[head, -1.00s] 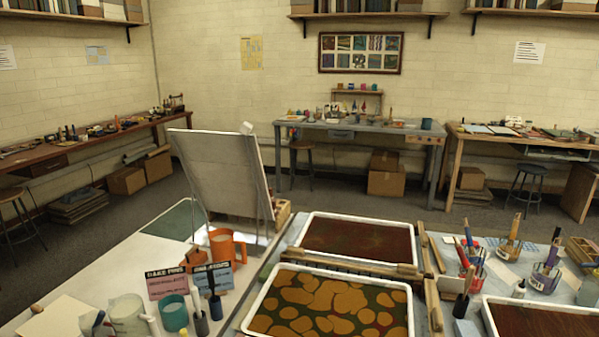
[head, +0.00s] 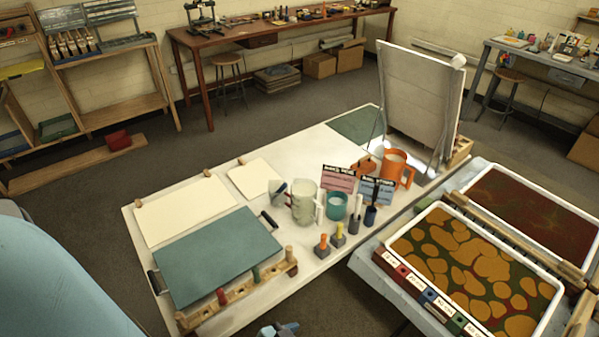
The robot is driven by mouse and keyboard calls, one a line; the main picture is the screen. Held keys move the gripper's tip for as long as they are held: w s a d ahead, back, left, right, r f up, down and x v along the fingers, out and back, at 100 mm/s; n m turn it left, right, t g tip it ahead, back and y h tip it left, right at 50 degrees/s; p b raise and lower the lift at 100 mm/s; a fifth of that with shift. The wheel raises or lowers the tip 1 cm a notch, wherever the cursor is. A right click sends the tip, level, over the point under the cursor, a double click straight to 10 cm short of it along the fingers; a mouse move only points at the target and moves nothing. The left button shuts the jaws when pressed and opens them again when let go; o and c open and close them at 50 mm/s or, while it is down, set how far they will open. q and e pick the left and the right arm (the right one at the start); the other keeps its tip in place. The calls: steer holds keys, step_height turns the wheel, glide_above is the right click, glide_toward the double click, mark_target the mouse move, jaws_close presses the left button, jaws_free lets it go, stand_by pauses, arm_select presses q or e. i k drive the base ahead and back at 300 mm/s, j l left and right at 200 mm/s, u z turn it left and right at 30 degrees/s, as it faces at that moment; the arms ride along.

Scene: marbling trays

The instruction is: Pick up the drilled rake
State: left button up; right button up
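A wooden bar with several upright pegs (head: 240,289), some with coloured tops, lies along the front edge of the white table (head: 325,160). It may be the drilled rake, but I cannot tell for sure. It is beside a teal board (head: 215,252). My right gripper is not in view.
Cream sheets (head: 186,209) lie behind the teal board. A glass jug (head: 304,203), a teal cup (head: 337,206), an orange mug (head: 397,169) and small sign cards (head: 339,178) stand mid-table. The orange-spotted tray (head: 545,303) is at right.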

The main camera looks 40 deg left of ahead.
mark_target(185, 326)
steer(key=j+u, duration=0.1)
steer(key=u, duration=0.4)
steer(key=i+j+u, duration=0.1)
steer(key=u, duration=0.85)
steer(key=z, duration=1.8)
steer(key=u, duration=1.8)
steer(key=j, duration=0.1)
